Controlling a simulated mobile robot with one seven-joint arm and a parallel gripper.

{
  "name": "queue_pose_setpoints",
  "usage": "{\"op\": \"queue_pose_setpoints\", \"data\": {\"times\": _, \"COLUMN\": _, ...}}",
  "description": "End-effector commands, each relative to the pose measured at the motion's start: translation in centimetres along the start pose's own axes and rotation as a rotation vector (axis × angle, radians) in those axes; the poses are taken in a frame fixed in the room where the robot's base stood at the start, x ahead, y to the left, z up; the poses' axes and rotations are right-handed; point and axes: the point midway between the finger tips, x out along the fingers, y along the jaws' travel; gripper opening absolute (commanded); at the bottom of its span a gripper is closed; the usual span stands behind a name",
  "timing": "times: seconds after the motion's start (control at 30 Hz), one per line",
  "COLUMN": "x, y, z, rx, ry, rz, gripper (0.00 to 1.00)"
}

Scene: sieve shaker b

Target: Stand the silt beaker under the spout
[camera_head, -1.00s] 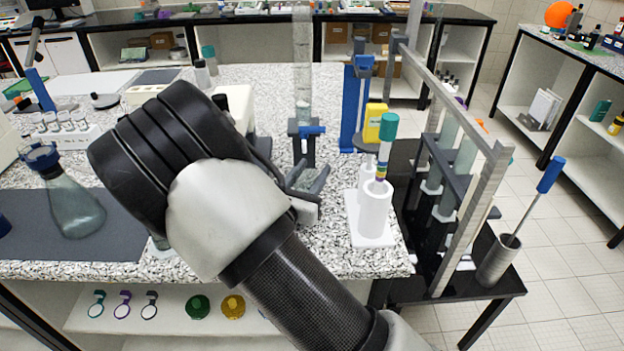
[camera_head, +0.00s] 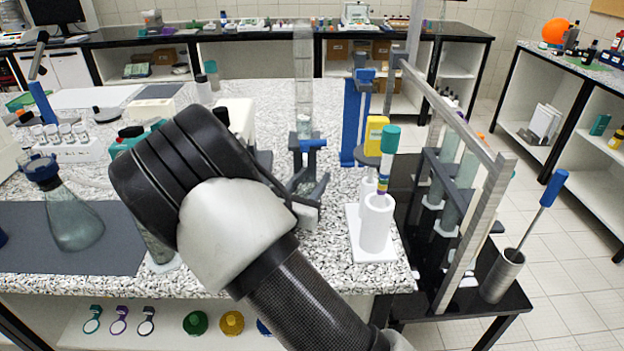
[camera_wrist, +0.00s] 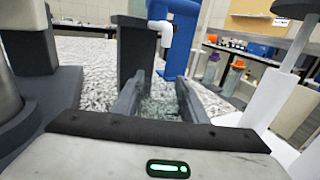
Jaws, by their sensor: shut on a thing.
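My gripper (camera_head: 308,184) is in front of the clear upright column (camera_head: 303,75), just below a blue tap (camera_head: 314,144) on a dark block. In the wrist view its two dark fingers (camera_wrist: 160,98) are closed around a clear glass vessel, apparently the silt beaker (camera_wrist: 158,106). The glass is faint and mostly hidden by the fingers, so its fill and tilt cannot be told. Beyond the fingertips, the wrist view shows the dark block (camera_wrist: 135,48) and a white elbow, perhaps the spout (camera_wrist: 165,30), beside a blue upright. I cannot tell whether the beaker is directly beneath it.
A white holder (camera_head: 375,225) with a teal-capped tool stands right of my gripper. A yellow bottle (camera_head: 375,133) and a blue stand (camera_head: 352,115) are behind it. A metal-framed rack (camera_head: 470,220) is farther right. A conical flask (camera_head: 75,218) stands left on a dark mat.

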Motion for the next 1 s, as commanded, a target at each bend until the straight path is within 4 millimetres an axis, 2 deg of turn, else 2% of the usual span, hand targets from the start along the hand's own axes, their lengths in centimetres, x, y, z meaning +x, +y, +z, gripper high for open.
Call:
{"op": "queue_pose_setpoints", "data": {"times": 0.03, "x": 0.0, "y": 0.0, "z": 0.0, "rx": 0.000, "ry": 0.000, "rz": 0.000, "gripper": 0.44}}
{"op": "queue_pose_setpoints", "data": {"times": 0.13, "x": 0.0, "y": 0.0, "z": 0.0, "rx": 0.000, "ry": 0.000, "rz": 0.000, "gripper": 0.61}}
{"op": "queue_pose_setpoints", "data": {"times": 0.43, "x": -0.1, "y": 0.0, "z": 0.0, "rx": 0.000, "ry": 0.001, "rz": 0.000, "gripper": 0.61}}
{"op": "queue_pose_setpoints", "data": {"times": 0.57, "x": -1.1, "y": 0.1, "z": 0.0, "rx": 0.001, "ry": 0.001, "rz": 0.002, "gripper": 0.61}}
{"op": "queue_pose_setpoints", "data": {"times": 0.67, "x": -2.8, "y": 0.1, "z": 0.1, "rx": 0.000, "ry": 0.002, "rz": 0.004, "gripper": 0.61}}
{"op": "queue_pose_setpoints", "data": {"times": 1.0, "x": -11.2, "y": 0.1, "z": 0.1, "rx": 0.000, "ry": 0.002, "rz": 0.005, "gripper": 0.61}}
